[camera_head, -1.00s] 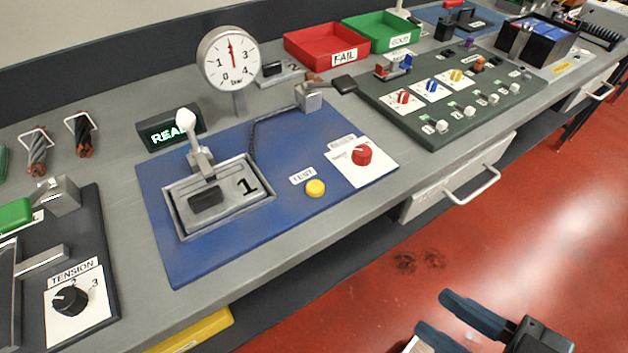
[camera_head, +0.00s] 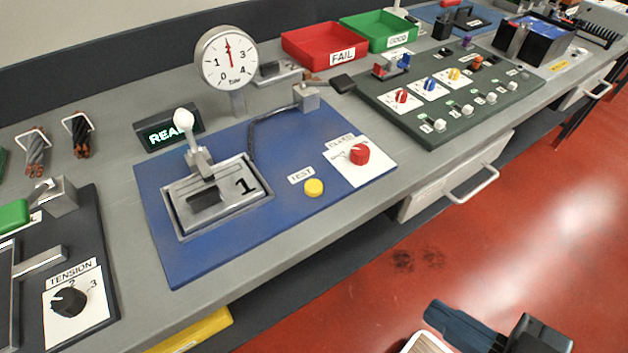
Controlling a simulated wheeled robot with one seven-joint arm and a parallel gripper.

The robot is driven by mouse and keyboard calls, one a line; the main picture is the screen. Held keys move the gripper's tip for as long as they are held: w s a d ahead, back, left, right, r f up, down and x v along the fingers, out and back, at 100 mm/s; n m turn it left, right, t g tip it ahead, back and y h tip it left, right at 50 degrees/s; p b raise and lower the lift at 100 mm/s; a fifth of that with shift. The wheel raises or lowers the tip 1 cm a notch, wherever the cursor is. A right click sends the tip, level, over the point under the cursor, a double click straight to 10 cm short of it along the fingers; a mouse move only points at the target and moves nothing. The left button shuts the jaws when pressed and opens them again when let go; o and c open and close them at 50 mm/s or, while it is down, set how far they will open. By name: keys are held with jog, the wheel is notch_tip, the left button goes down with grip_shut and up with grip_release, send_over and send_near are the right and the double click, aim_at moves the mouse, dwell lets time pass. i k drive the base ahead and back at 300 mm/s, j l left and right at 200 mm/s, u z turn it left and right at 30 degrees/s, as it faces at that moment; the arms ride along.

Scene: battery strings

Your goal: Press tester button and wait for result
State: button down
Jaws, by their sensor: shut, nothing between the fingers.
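The yellow button (camera_head: 314,188) labelled TEST sits on the blue tester board (camera_head: 165,262), right of a metal fixture (camera_head: 185,222) marked 1. The fixture has a dark recess and a lever with a white knob (camera_head: 184,116), standing up. A display (camera_head: 168,132) behind it shows green letters, partly hidden by the knob; "REA" is readable. A red knob (camera_head: 359,154) sits on a white panel right of the button. My gripper (camera_head: 434,314) is shut and empty at the lower right, over the red floor, well away from the bench and the button.
A round gauge (camera_head: 226,62) on a post stands behind the tester. A red FAIL tray (camera_head: 325,48) and a green GOOD tray (camera_head: 384,32) are at the back. A drawer handle (camera_head: 473,186) sticks out in front. A pale, wood-toned object (camera_head: 425,344) shows at the bottom edge, beside my gripper.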

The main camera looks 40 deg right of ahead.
aim_at(313, 187)
jog(key=j+z, duration=0.3)
jog(key=j, duration=0.25)
jog(key=k+j+z, duration=0.1)
jog(key=j+z, duration=0.25)
jog(key=j, duration=0.2)
jog(key=k+j+z, duration=0.15)
jog(key=j+z, duration=0.15)
jog(key=j, duration=0.2)
